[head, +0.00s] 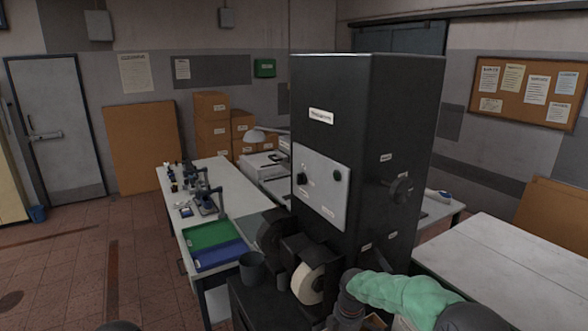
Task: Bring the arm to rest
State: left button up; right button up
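A green-covered arm (400,296), which looks like my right arm, comes in at the bottom right. Its dark grey joint (346,298) is in front of the base of a tall black machine (335,90) and beside a pale wheel (307,284). The arm bends down towards the bottom edge, and no fingers of my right gripper show. My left gripper is not in view. A small dark rounded shape (118,326) shows at the bottom edge; I cannot tell what it is.
The black machine stands close ahead. A dark cup (252,268) is beside its wheels. A white table (212,172) with green (208,233) and blue trays (220,254) is left of it. A bare pale table (510,262) is at right. The floor at left is clear.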

jog(key=s+a+f+m+y+b, duration=0.15)
jog(key=s+f+m+b, duration=0.35)
jog(key=f, duration=0.8)
jog(key=s+a+f+m+y+b, duration=0.1)
jog(key=s+a+f+m+b, duration=0.2)
jog(key=s+f, duration=0.75)
jog(key=s+f+m+b, duration=0.6)
jog(key=s+f, duration=0.2)
jog(key=f, duration=0.2)
jog(key=s+f+m+y+b, duration=0.1)
jog(key=s+f+m+b, duration=0.5)
jog(key=s+f, duration=0.3)
notch_tip(320, 180, down, 3)
jog(key=shift+r+b, duration=0.2)
jog(key=shift+b, duration=0.15)
